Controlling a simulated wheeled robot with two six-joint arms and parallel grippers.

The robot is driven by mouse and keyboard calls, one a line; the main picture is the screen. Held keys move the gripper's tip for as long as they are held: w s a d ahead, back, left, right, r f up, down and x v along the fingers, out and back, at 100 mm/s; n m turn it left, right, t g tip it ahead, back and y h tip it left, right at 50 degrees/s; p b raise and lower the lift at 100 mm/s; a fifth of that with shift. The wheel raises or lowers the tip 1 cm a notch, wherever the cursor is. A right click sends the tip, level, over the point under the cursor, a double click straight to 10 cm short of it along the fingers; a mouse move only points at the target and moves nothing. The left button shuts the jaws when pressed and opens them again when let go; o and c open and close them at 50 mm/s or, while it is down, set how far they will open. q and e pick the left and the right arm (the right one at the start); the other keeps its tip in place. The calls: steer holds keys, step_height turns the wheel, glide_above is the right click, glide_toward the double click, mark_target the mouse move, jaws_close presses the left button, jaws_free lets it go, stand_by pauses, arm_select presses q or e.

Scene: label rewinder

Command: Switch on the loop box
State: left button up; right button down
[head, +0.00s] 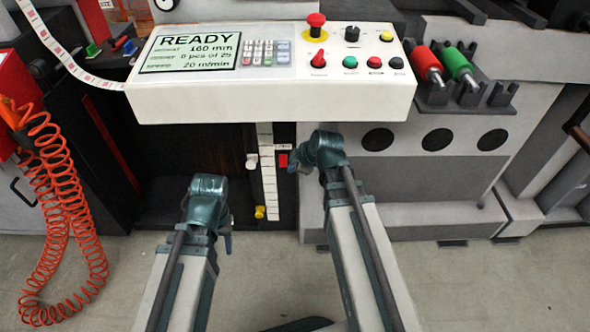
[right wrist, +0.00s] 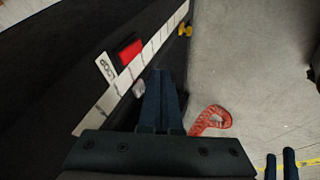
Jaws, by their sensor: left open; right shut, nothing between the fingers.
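The loop box (head: 284,190) is the dark narrow unit below the console, with a white label strip running down it. Its red switch (head: 283,161) sits beside the strip under a small label, and also shows in the right wrist view (right wrist: 130,52) near the "LOOP" label (right wrist: 106,66). My right gripper (head: 294,166) is just right of the switch in the head view; in the right wrist view its shut, empty fingers (right wrist: 160,73) point past the switch, apart from it in the picture. My left gripper (head: 207,190) is lower left, empty; its fingers are mostly hidden.
The console (head: 270,95) overhangs the loop box; its screen reads READY. An orange coiled hose (head: 62,205) hangs at left. Red and green rollers (head: 460,68) lie at upper right.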

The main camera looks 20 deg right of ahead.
mark_target(282, 166)
steer(key=w+f+b, duration=0.1)
steer(key=w+f, duration=0.1)
steer(key=w+f+b, duration=0.2)
steer(key=w, duration=0.1)
steer(key=w+f+b, duration=0.2)
steer(key=shift+w+a, duration=0.2)
steer(key=shift+s, duration=0.1)
steer(key=shift+f+t+b, duration=0.5)
steer(key=shift+b, duration=0.5)
steer(key=shift+w+r+p, duration=0.25)
steer(key=shift+r+p, duration=0.1)
steer(key=shift+p, duration=0.05)
steer(key=shift+r, duration=0.1)
